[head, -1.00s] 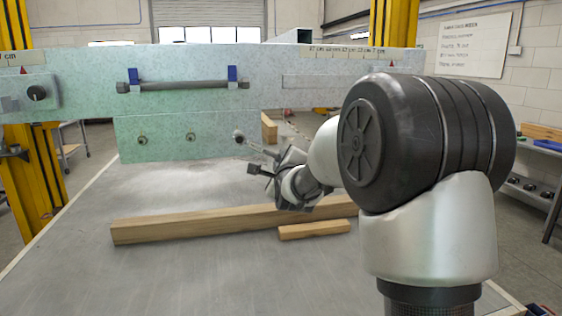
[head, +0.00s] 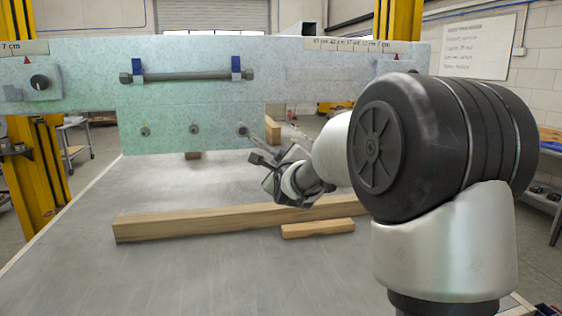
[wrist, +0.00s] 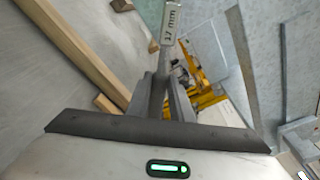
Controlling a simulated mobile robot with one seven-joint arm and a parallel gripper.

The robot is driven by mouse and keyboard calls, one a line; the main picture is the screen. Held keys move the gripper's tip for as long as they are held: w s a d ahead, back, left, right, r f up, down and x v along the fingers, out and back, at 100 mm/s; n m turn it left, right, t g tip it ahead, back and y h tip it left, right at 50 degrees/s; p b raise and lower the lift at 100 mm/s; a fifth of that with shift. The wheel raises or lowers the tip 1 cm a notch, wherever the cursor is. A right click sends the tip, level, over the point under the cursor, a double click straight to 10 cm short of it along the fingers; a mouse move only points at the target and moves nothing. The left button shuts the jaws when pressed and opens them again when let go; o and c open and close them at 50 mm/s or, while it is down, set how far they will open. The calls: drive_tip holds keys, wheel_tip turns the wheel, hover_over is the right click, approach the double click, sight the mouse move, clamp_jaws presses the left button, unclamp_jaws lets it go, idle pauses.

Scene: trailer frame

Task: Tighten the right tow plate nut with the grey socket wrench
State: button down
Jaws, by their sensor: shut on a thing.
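The tow plate (head: 170,143) is the pale green lower panel on the trailer frame, with three nuts in a row. The left nut (head: 145,131) and the middle nut (head: 193,129) are in plain view. My gripper (head: 272,160) is below and right of the right nut's place, shut on the grey socket wrench (head: 256,139). In the wrist view, the wrench (wrist: 168,30) rises between my fingers (wrist: 160,95) with a label that seems to read 17 mm.
A long wooden beam (head: 200,223) and a short wooden block (head: 318,228) lie on the grey table (head: 200,275) below my gripper. A grey bar (head: 185,75) sits in blue holders on the frame above. Yellow posts (head: 45,180) stand behind. The table's front left is clear.

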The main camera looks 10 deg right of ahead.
drive_tip(key=a+f+m+b, duration=0.1)
drive_tip(key=b, duration=0.1)
drive_tip(key=shift+a+b, duration=0.15)
drive_tip(key=shift+b, duration=0.15)
drive_tip(key=shift+f, duration=0.15)
drive_tip(key=a+f+m+b, duration=0.1)
drive_tip(key=m+b, duration=0.1)
drive_tip(key=b, duration=0.1)
drive_tip(key=shift+a+y, duration=0.25)
drive_tip(key=shift+y, duration=0.05)
